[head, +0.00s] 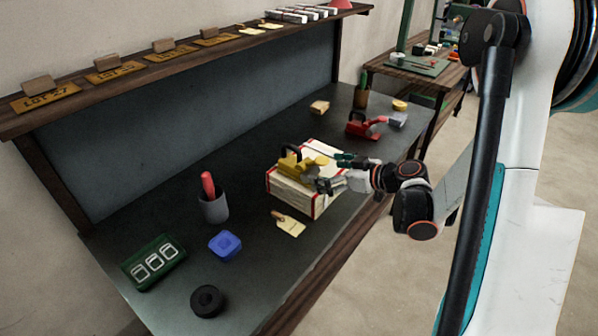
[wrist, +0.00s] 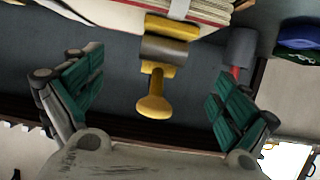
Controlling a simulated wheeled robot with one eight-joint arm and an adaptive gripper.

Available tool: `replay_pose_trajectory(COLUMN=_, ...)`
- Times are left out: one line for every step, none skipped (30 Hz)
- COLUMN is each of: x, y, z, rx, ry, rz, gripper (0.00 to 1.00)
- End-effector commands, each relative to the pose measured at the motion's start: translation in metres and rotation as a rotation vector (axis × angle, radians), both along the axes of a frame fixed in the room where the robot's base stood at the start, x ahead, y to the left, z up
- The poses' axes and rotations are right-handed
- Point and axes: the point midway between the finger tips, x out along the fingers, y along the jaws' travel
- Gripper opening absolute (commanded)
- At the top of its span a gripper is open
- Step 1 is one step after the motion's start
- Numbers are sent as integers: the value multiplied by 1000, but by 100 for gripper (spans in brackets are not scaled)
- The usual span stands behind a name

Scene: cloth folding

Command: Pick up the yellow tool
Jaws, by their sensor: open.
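The yellow tool (head: 297,164) lies on top of a pale book-like block with red edges (head: 290,193) on the dark bench. In the wrist view the yellow tool (wrist: 154,92) shows a round-ended yellow knob and a grey band, with the stacked pages behind it. My gripper (head: 333,173) is at the right side of the block, close to the tool. In the wrist view my gripper (wrist: 152,97) is open, with one green-padded finger on each side of the tool's knob and a gap on both sides.
A red tool (head: 365,124) stands farther back on the bench. A grey cup (head: 214,207) with a red handle, a blue block (head: 225,245), a black ring (head: 207,300) and a green tray (head: 153,262) sit to the left. A paper tag (head: 289,224) lies before the block.

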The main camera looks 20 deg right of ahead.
Motion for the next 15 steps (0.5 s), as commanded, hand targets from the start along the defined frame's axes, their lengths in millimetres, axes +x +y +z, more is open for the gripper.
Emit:
replay_pose_trajectory(x=6, y=5, z=-5, rx=-1, ry=0, rz=4, gripper=96)
replay_pose_trajectory(x=9, y=7, z=-6, rx=0, ry=1, rz=3, gripper=96)
replay_pose_trajectory(x=12, y=10, z=-8, rx=0, ry=0, rz=2, gripper=96)
replay_pose_trajectory(x=14, y=11, z=-9, rx=0, ry=0, rz=1, gripper=96)
replay_pose_trajectory(x=16, y=12, z=-9, rx=0, ry=0, rz=1, gripper=96)
replay_pose_trajectory(x=17, y=13, z=-10, rx=0, ry=0, rz=1, gripper=96)
replay_pose_trajectory(x=18, y=14, z=-10, rx=1, ry=1, rz=1, gripper=96)
replay_pose_trajectory(x=19, y=14, z=-10, rx=1, ry=1, rz=1, gripper=96)
replay_pose_trajectory(x=20, y=15, z=-11, rx=1, ry=1, rz=1, gripper=96)
replay_pose_trajectory(x=21, y=16, z=-12, rx=1, ry=1, rz=1, gripper=96)
replay_pose_trajectory(x=22, y=17, z=-13, rx=1, ry=1, rz=1, gripper=96)
replay_pose_trajectory(x=24, y=19, z=-15, rx=0, ry=0, rz=1, gripper=96)
replay_pose_trajectory(x=27, y=21, z=-17, rx=0, ry=0, rz=1, gripper=96)
replay_pose_trajectory(x=29, y=23, z=-20, rx=0, ry=0, rz=1, gripper=96)
replay_pose_trajectory(x=33, y=26, z=-23, rx=0, ry=0, rz=2, gripper=96)
